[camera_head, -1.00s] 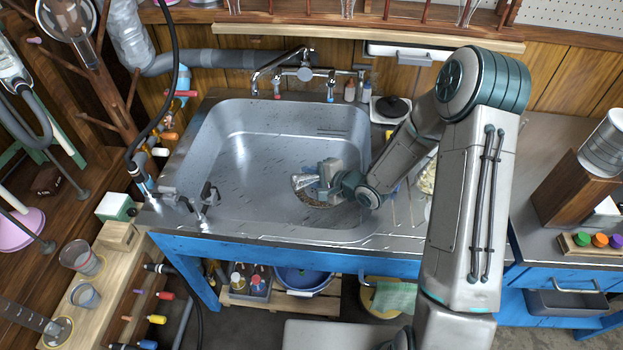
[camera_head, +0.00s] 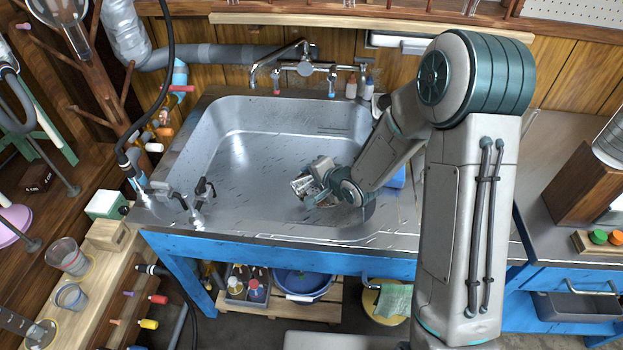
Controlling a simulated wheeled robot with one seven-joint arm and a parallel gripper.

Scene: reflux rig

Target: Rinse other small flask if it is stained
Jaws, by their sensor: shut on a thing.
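My gripper (camera_head: 308,189) is low inside the metal sink (camera_head: 240,135), toward its right front corner. It is shut on a small clear glass flask (camera_head: 300,185), which sticks out to the left of the jaws. The flask is small and partly covered by the gripper, so I cannot tell whether it is stained. The tap (camera_head: 303,67) stands at the back of the sink, with its spout swung to the left, away from the flask. No water stream shows.
Two small bottles (camera_head: 351,88) stand behind the sink's right corner. A grey fitting with levers (camera_head: 203,190) stands at the sink's left front corner. A wooden rack with glass beakers (camera_head: 68,257) is at lower left. The sink's left and middle are clear.

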